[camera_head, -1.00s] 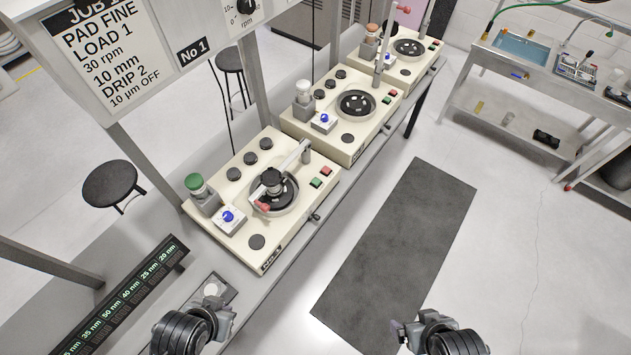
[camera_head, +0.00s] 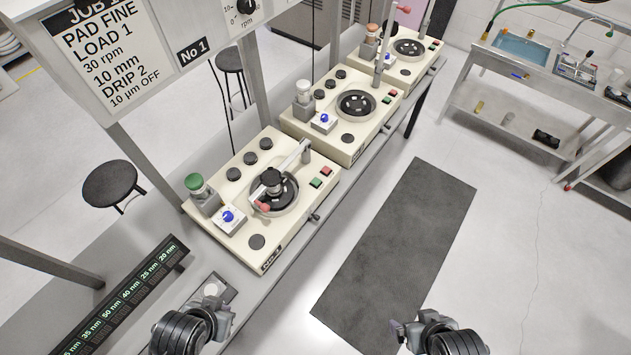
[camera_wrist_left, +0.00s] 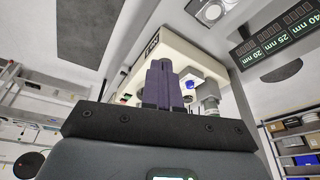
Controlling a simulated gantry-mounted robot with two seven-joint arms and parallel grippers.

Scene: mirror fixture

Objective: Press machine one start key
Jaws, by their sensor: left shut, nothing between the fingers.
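Machine one (camera_head: 240,234) is the nearest cream machine, by the No 1 sign. Its green key (camera_head: 316,183) and red key (camera_head: 325,170) sit side by side on the right part of its top. I cannot read any lettering on them. My left gripper (camera_wrist_left: 162,68) is shut and empty; in the head view it is low, in front of the machine and apart from the keys. The wrist view shows the machine (camera_wrist_left: 181,48) beyond its fingers. My right gripper (camera_head: 402,330) is at the bottom, right of the machine, over the floor; its fingers are too small to judge.
Machine one carries a plate with an arm (camera_head: 292,158) across it, a green-capped post (camera_head: 195,184) and black knobs. Two similar machines stand behind. A dark mat (camera_head: 400,240) lies on the floor at right. A lit nm panel (camera_head: 125,290) lies at left.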

